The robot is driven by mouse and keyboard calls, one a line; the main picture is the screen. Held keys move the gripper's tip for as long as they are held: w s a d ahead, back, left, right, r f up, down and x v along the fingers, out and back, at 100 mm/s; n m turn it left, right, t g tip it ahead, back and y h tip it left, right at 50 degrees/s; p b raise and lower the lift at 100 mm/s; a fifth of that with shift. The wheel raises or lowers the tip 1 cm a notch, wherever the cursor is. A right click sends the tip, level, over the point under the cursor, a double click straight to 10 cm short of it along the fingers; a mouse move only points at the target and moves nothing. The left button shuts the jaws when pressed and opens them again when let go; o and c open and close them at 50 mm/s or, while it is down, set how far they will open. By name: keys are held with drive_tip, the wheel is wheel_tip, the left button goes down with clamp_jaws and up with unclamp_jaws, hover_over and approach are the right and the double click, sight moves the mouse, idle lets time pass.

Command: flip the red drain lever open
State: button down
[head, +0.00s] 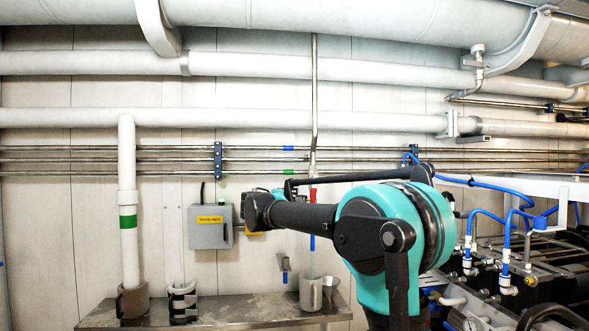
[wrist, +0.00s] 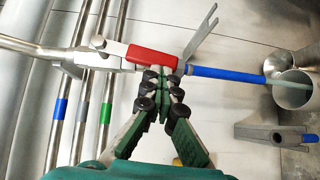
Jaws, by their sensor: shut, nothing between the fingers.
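The red drain lever (wrist: 150,58) lies along the pale valve body and pipe in the wrist view. In the head view the red lever (head: 313,195) shows small on the vertical drain pipe, just above my arm. My gripper (wrist: 166,82) is shut and empty, its fingertips close beside the lever's right end; I cannot tell if they touch it. My gripper is mostly hidden behind my arm in the head view. A blue hose (wrist: 225,75) runs on from the valve to a metal cup (wrist: 292,90).
Steel pipes (wrist: 60,110) run beside the valve. A grey bracket (wrist: 270,132) sits by the cup. In the head view, a grey box (head: 210,228) hangs on the wall, and a metal shelf (head: 235,308) holds a grey mug (head: 310,293). Blue-hosed machinery (head: 520,265) fills the right.

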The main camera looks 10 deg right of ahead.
drive_tip(key=shift+d+f, duration=0.25)
drive_tip(key=shift+d, duration=0.35)
idle(0.4)
